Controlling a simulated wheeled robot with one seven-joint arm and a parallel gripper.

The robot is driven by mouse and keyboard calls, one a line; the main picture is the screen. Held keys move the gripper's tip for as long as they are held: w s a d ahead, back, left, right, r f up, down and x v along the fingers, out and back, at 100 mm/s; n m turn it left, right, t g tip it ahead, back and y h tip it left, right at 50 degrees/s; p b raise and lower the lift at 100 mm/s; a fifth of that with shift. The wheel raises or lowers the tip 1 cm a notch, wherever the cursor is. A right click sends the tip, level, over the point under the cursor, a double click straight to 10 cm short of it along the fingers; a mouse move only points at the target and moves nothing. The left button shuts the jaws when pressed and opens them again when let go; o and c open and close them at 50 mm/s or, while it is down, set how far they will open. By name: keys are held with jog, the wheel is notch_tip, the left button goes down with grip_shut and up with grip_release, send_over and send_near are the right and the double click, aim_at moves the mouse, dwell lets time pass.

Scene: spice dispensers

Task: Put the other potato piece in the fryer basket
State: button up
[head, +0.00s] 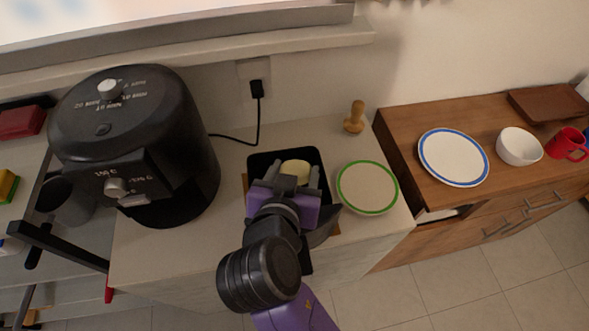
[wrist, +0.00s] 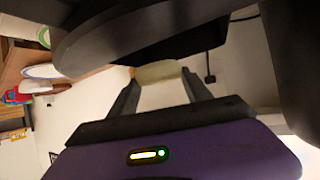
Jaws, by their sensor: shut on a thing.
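The black fryer basket (head: 259,160) stands on the counter between the air fryer and a green-rimmed plate. My gripper (head: 295,172) is over the basket, with its fingers shut on a pale yellow potato piece (head: 295,166). The piece also shows between the fingertips in the wrist view (wrist: 159,71). In the head view it overlaps the basket opening; its exact height is hard to tell. My arm hides the basket's front and much of its inside, so I cannot see another potato piece.
The black air fryer (head: 140,140) stands at the left, its cord running to a wall plug (head: 257,89). The green-rimmed plate (head: 367,187) is empty, right of the basket. A wooden pestle-like object (head: 354,117) stands behind it. A wooden cabinet holds a blue-rimmed plate (head: 453,157), bowl (head: 519,146) and red mug (head: 566,144).

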jog(key=o, duration=1.4)
jog(key=shift+b+v, duration=0.55)
jog(key=shift+v, duration=3.35)
jog(key=w+a+r+n+t+y, duration=0.1)
jog(key=a+r+n+t+y, duration=0.1)
jog(key=a+r+n+y, duration=0.4)
jog(key=s+d+f+y, duration=0.1)
jog(key=d, duration=0.1)
jog(key=s+d+f+n+y, duration=0.1)
jog(key=s+d+f, duration=0.1)
jog(key=s+d+f+n+y, duration=0.1)
jog(key=d+f, duration=0.1)
jog(key=shift+s+f+t+y, duration=0.25)
jog(key=shift+s+t+y, duration=0.05)
jog(key=shift+s+t, duration=0.1)
jog(key=s+d+f+m+h, duration=0.2)
jog(key=s+d, duration=0.4)
jog(key=d, duration=0.1)
jog(key=s+d+f+m+h, duration=0.2)
jog(key=s+d+h, duration=0.1)
jog(key=s+d, duration=0.4)
jog(key=s+d+f+m+h, duration=0.2)
jog(key=s+d, duration=0.4)
jog(key=d, duration=0.3)
jog(key=shift+s+d+f+m+h, duration=0.25)
jog(key=shift+m+h, duration=0.15)
jog(key=shift+h, duration=0.3)
